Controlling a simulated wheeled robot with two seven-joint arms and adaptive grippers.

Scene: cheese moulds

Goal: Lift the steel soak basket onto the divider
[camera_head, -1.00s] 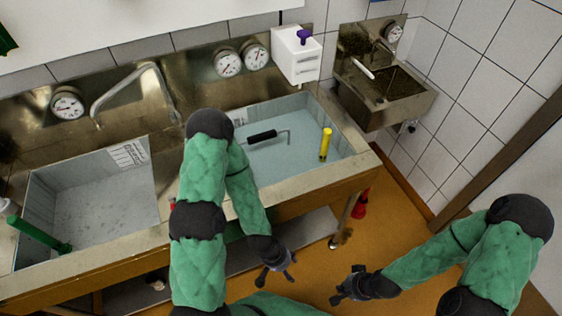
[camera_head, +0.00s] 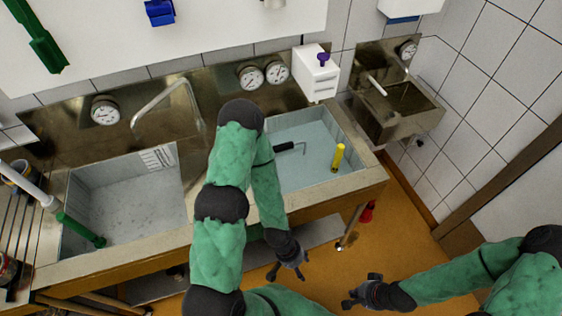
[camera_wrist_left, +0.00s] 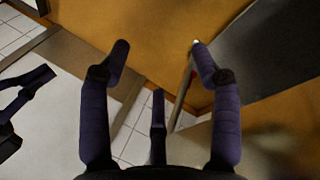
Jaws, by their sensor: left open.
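I cannot make out a whole steel soak basket. A black handle with a thin bent metal rod (camera_head: 290,147) shows in the right basin (camera_head: 364,176), which holds pale blue liquid; whether it belongs to the basket is unclear. The divider between the basins is mostly hidden behind my left arm. My left gripper (camera_head: 290,272) is open and empty, low in front of the sink bench. In the left wrist view its fingers (camera_wrist_left: 160,48) are apart over the floor. My right gripper (camera_head: 357,291) is to its right, fingers apart and empty, over the floor.
A yellow cylinder (camera_head: 338,157) stands in the right basin. The left basin (camera_head: 130,205) has a green-ended tool (camera_head: 82,230) at its left edge. A tap (camera_head: 170,97), gauges, a white dispenser (camera_head: 317,76) and a small wall sink (camera_head: 402,110) are behind. Orange floor is open at right.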

